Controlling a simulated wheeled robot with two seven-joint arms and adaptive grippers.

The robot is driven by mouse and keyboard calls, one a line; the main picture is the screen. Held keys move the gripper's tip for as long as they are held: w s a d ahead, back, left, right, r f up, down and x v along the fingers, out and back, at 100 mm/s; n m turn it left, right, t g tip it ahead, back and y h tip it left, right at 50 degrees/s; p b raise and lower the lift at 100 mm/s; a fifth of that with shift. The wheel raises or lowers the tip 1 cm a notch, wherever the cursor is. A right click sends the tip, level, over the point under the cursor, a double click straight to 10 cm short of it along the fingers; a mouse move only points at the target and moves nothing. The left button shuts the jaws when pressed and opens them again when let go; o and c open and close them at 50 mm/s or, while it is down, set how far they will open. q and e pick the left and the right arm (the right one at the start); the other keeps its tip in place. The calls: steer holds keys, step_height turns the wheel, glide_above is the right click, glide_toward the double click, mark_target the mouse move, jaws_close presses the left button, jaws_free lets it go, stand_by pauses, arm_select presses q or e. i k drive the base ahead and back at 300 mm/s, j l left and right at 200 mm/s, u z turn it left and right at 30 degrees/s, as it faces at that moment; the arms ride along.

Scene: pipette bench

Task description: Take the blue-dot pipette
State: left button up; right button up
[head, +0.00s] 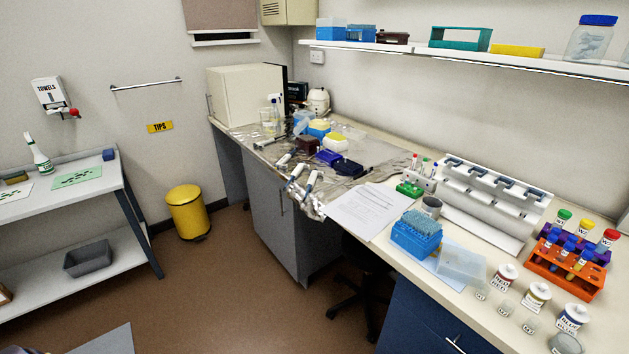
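A white rack (490,200) with several dark hooked pieces along its top stands against the wall at the right of the bench. It looks like a pipette stand, but I cannot make out a blue dot on anything in it. Several white, pipette-like objects (311,181) with dark parts lie near the front edge of the bench at the centre, by crumpled foil. They are too small to tell whether one bears a blue dot. Neither of my grippers shows in the head view.
A blue tip box (415,240), an orange tube rack (570,268) and labelled jars (536,297) crowd the right of the bench. Papers (365,212) lie at the middle. A black chair (362,295) stands under the bench. A yellow bin (188,212) stands left; brown floor is open between.

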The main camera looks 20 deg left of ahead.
mark_target(313, 174)
steer(key=i+j+z, duration=0.1)
steer(key=j+z, duration=0.15)
steer(key=j, duration=0.3)
steer(key=j+z, duration=0.3)
steer(key=j, duration=0.25)
steer(key=j+z, duration=0.25)
steer(key=j, duration=0.35)
steer(key=j+z, duration=0.25)
steer(key=j, duration=0.35)
steer(key=j+z, duration=0.25)
steer(key=j, duration=0.3)
steer(key=k+j+z, duration=0.3)
steer(key=j, duration=0.2)
steer(key=k+j+z, duration=0.1)
steer(key=j+z, duration=0.15)
steer(key=j, duration=0.25)
steer(key=k+j+z, duration=0.25)
steer(key=j, duration=0.25)
